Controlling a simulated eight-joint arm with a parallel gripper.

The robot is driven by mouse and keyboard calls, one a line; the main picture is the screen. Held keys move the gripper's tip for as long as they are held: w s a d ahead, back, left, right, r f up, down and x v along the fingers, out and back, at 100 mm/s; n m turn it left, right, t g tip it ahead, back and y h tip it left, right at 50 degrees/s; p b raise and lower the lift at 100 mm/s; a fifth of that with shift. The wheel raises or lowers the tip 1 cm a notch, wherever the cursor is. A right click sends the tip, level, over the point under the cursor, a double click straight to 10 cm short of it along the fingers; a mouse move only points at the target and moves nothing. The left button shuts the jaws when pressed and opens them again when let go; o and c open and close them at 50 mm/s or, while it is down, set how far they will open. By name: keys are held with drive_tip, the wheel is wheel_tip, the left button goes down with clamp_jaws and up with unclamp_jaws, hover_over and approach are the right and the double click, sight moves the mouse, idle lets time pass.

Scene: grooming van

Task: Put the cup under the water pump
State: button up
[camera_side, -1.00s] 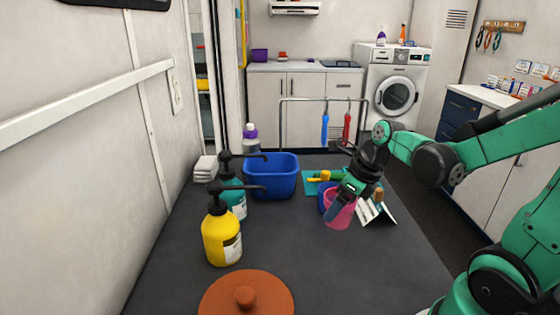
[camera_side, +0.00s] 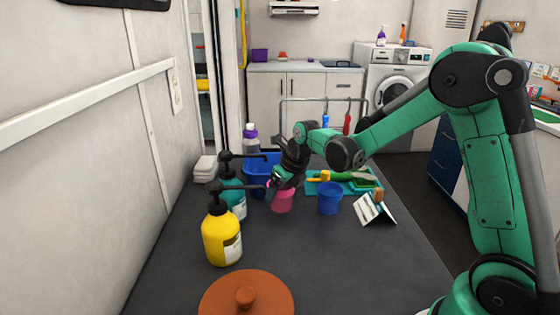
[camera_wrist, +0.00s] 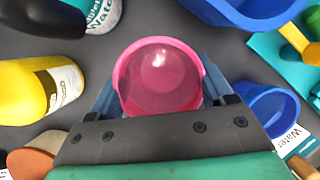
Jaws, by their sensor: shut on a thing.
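My gripper (camera_side: 276,183) is shut on a pink cup (camera_side: 282,199), which is upright. In the wrist view the cup (camera_wrist: 160,80) sits between the blue fingers and looks empty. A teal pump bottle (camera_side: 235,198) with a black nozzle pointing right stands left of the cup. Its label (camera_wrist: 103,14) reads "Water" in the wrist view. A yellow pump bottle (camera_side: 222,238) stands nearer the camera, its nozzle also pointing right. The cup is to the right of both nozzles. Whether it touches the table is unclear.
A blue cup (camera_side: 330,199) stands to the right, near a white folded card (camera_side: 372,208). A blue basin (camera_side: 255,180) is behind the gripper. A teal tray (camera_side: 312,188) with brushes lies behind the blue cup. An orange-brown lid (camera_side: 262,298) lies at the front.

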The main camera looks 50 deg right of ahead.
drive_tip(key=shift+w, duration=0.75)
drive_tip(key=shift+w+f, duration=0.15)
drive_tip(key=shift+f, duration=0.75)
drive_tip(key=shift+w+f, duration=0.1)
drive_tip(key=shift+f, duration=0.75)
drive_tip(key=shift+f, duration=0.15)
